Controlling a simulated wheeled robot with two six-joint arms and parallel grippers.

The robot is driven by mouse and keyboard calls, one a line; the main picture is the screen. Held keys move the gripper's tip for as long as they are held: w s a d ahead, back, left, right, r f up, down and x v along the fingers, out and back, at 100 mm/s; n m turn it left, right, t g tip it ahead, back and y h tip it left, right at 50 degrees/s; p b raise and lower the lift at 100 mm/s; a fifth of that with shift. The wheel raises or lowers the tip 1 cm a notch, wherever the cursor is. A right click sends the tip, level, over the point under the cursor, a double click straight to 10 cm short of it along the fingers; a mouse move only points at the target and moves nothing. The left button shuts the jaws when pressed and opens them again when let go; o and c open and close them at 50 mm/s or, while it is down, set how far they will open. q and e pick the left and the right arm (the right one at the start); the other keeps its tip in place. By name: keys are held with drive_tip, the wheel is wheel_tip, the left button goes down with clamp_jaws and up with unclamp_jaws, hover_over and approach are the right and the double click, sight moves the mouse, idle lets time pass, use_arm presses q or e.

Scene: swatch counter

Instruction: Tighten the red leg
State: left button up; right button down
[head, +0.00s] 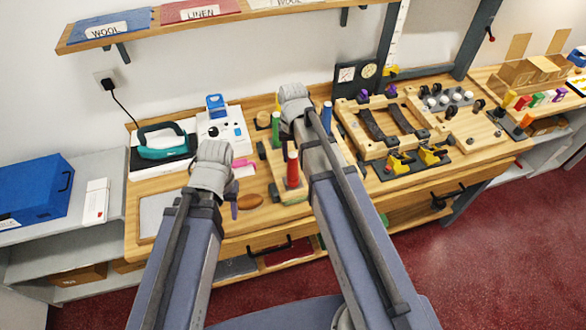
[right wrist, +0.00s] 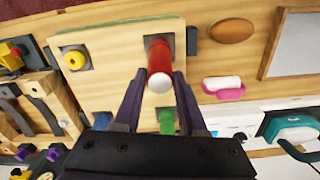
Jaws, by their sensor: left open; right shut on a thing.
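The red leg (head: 293,170) stands upright on a pale wooden board (right wrist: 117,45) on the counter. In the right wrist view, the red leg (right wrist: 160,66) rises from a dark square socket, its pale end toward the camera. My right gripper (right wrist: 159,82) is shut on it, with one purple finger on each side. In the head view, my right forearm hides most of this gripper. My left gripper (head: 234,208) is open and empty over the counter, left of the board, and mostly hidden by its wrist.
The board also bears a green leg (head: 276,128), a blue leg (head: 327,116) and a yellow round piece (right wrist: 74,60). A brown oval (head: 250,202) and a pink dish (head: 244,169) lie left of the board. A wooden fixture (right wrist: 50,88) with clamps stands close on the other side.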

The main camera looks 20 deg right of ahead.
drive_tip(key=m, duration=0.6)
drive_tip(key=shift+m, duration=0.4)
drive_tip(key=c, duration=0.7)
unclamp_jaws()
drive_tip(key=n, duration=1.5)
